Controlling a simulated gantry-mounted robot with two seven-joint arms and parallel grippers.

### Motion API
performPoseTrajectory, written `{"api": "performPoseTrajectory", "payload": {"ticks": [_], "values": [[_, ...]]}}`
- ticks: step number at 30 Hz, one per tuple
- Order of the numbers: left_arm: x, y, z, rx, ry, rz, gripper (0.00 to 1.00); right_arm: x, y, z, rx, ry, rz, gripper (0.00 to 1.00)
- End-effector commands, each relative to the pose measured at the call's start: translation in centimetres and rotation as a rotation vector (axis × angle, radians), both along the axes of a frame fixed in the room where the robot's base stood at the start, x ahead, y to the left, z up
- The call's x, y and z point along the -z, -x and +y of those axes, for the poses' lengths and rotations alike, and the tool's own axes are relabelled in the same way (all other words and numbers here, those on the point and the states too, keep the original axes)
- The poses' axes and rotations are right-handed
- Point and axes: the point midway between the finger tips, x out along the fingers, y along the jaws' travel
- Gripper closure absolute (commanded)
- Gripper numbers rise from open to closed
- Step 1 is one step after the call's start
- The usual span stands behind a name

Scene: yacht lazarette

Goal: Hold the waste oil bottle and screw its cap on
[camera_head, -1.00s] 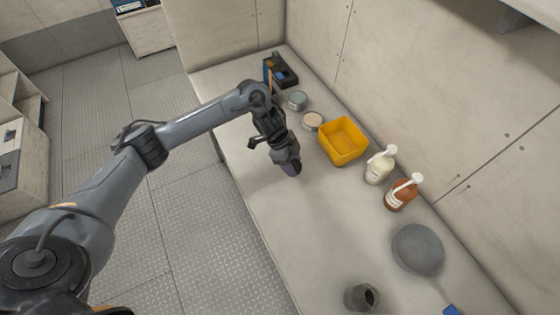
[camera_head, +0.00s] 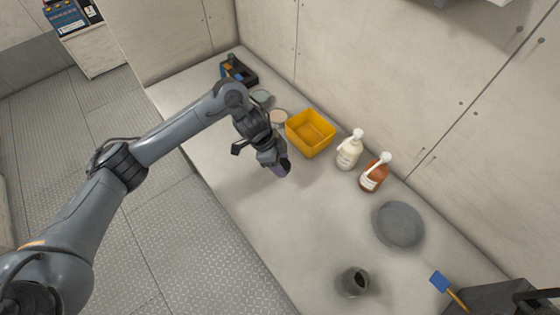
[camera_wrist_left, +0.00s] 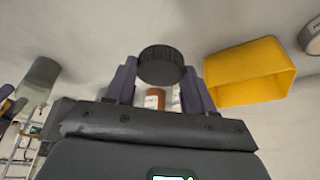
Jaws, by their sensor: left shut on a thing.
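The waste oil bottle appears to be the dark grey container (camera_head: 350,284) with an open dark mouth, standing near the front of the bench in the head view. A grey, partly see-through container (camera_wrist_left: 38,80) at the left of the left wrist view looks like the same bottle. My left gripper (camera_head: 281,168) is over the bench, in front of the yellow bin and apart from the bottle. In the left wrist view it is shut on a black ridged round cap (camera_wrist_left: 160,65). The cap is barely discernible in the head view.
Along the wall stand a yellow bin (camera_head: 310,138), a cream pump bottle (camera_head: 349,152), an orange-brown pump bottle (camera_head: 373,175) and a grey round disc (camera_head: 399,226). A blue-ended tool (camera_head: 440,282) and a dark box (camera_head: 490,299) are at lower right. Bench between gripper and bottle is clear.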

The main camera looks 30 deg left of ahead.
Motion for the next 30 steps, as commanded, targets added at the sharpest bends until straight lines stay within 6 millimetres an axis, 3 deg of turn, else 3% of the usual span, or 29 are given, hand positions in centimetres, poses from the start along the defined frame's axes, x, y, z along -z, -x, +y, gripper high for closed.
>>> {"api": "performPoseTrajectory", "payload": {"ticks": [8,14,20,24,30], "values": [[0.4,-1.4,1.3,-0.166,0.001,0.000,0.74,0.0,0.0,0.1,0.004,-0.007,0.000,0.08],[0.2,-0.9,-2.5,-0.228,0.002,0.002,0.74,-2.0,0.0,0.2,0.005,-0.008,0.001,0.08],[-1.4,1.9,-9.9,-0.226,0.006,0.004,0.74,-6.2,0.0,0.1,0.004,-0.006,0.002,0.08],[-3.5,5.6,-16.8,-0.187,0.007,0.003,0.74,-10.0,0.0,0.1,0.002,-0.004,0.001,0.08],[-6.7,11.6,-25.0,-0.092,0.006,0.003,0.74,-14.5,0.0,-0.1,-0.002,0.003,-0.001,0.08]]}}
